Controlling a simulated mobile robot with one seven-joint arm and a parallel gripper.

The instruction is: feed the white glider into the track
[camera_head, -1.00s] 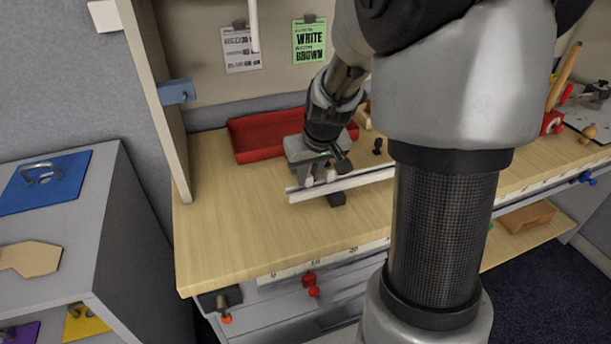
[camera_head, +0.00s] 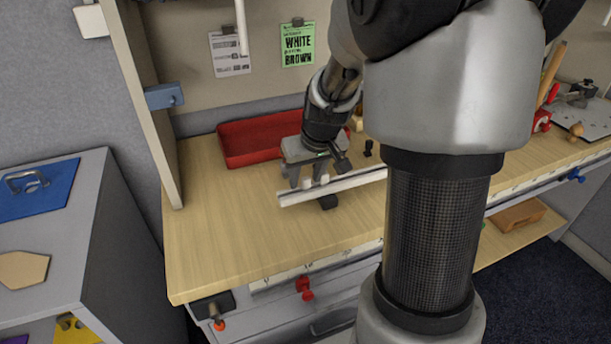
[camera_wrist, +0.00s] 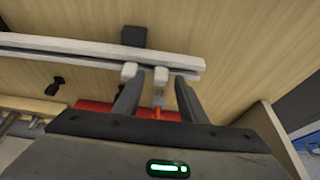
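The white track (camera_head: 345,183) lies across the table, with its open end on the left in the head view. In the wrist view the track (camera_wrist: 60,45) runs from the left edge to an end right of centre. My gripper (camera_wrist: 157,92) is at the track near that end, its two dark fingers apart. A small white glider (camera_wrist: 161,75) sits between the fingers at the track's near side, with narrow gaps beside it. A second white piece (camera_wrist: 129,72) is by the left fingertip. How far either sits inside the track's slot cannot be told.
A red tray (camera_head: 258,137) stands behind the track. A small black knob (camera_head: 368,148) stands near it. The wooden table (camera_head: 222,238) is clear at front left. An upright panel (camera_head: 150,105) bounds the left side. My arm hides the table's middle.

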